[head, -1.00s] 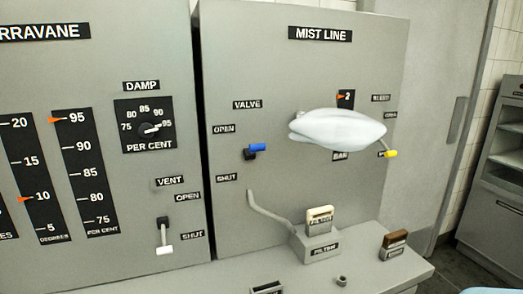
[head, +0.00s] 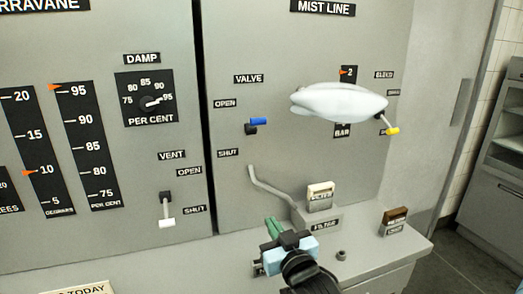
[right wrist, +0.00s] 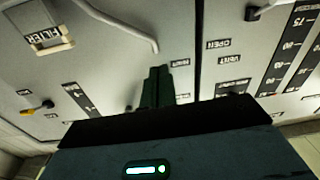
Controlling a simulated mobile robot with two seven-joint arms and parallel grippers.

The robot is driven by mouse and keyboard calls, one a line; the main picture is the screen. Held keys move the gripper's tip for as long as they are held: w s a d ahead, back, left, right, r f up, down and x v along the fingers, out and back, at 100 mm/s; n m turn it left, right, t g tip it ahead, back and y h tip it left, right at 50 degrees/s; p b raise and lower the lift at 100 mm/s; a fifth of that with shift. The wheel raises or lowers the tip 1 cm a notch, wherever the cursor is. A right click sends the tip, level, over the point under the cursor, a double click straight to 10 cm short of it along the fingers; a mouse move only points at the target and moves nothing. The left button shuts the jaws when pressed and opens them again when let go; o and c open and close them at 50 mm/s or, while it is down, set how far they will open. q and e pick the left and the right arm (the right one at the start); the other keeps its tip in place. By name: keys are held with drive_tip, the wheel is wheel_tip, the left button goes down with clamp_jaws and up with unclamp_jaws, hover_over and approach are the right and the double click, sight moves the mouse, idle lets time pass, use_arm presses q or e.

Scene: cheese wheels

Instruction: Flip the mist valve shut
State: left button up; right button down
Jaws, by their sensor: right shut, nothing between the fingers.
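The mist valve is a blue-handled lever (head: 259,122) on a dark pivot on the MIST LINE panel (head: 300,175). Its handle sticks out to the right, roughly level, between the OPEN label (head: 225,103) above and the SHUT label (head: 228,153) below. My right gripper (head: 272,226) is below the lever, in front of the panel's lower part, and apart from it. Its green fingers are together and hold nothing. In the right wrist view the fingers (right wrist: 156,82) point at the panel; the blue lever cannot be made out there. My left gripper is out of view.
A bent grey pipe (head: 266,184) runs down to the filter block (head: 320,194), close beside my right gripper. A white cloud-like shape (head: 340,101) covers part of the gauge. A yellow-tipped bleed lever (head: 392,131) is at right. A white-tipped vent lever (head: 167,222) is at left.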

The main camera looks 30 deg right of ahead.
wheel_tip(320, 180, up, 19)
drive_tip(key=w+d+m+t+h, duration=0.1)
drive_tip(key=w+t+h, duration=0.1)
drive_tip(key=t, duration=0.4)
drive_tip(key=shift+d+r+t, duration=0.15)
drive_tip(key=shift+t, duration=0.25)
